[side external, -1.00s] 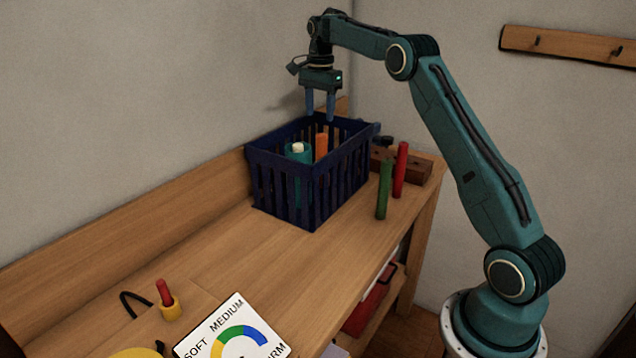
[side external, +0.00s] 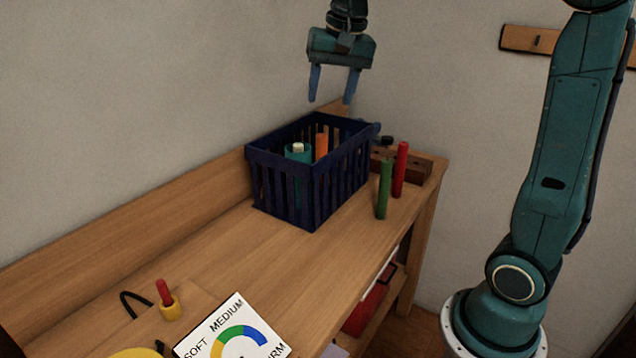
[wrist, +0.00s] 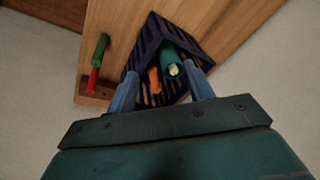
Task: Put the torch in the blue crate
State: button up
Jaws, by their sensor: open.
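The blue crate (side external: 318,200) is a dark blue slatted basket standing on the wooden bench. Inside it stands a teal cylinder with a pale end, which looks like the torch (side external: 298,153); its lower part shows only through the slats. In the wrist view, the torch (wrist: 171,62) and crate (wrist: 152,30) lie beyond my fingers. My gripper (side external: 331,99) is open and empty, pointing down above the far part of the crate, clear of its rim. In the wrist view, my gripper's (wrist: 163,76) two blue fingers are spread apart.
An orange stick (side external: 321,145) is also in the crate. A green stick (side external: 384,190) and a red stick (side external: 400,170) stand upright right of the crate by a wooden block (side external: 418,168). A dial card (side external: 232,325) lies in front. The bench middle is clear.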

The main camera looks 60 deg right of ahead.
jog(key=s+a+f+n+t, duration=0.1)
jog(key=s+a+f+n, duration=0.2)
jog(key=s, duration=0.4)
jog(key=s+a+f+n, duration=0.2)
jog(key=s+a+n, duration=0.1)
jog(key=s, duration=0.3)
jog(key=s+a+f+n+t, duration=0.1)
jog(key=s+a+f+n, duration=0.2)
jog(key=s, duration=0.4)
jog(key=shift+s+f+t+y, duration=0.3)
jog(key=shift+s+y, duration=0.05)
jog(key=shift+y, duration=0.05)
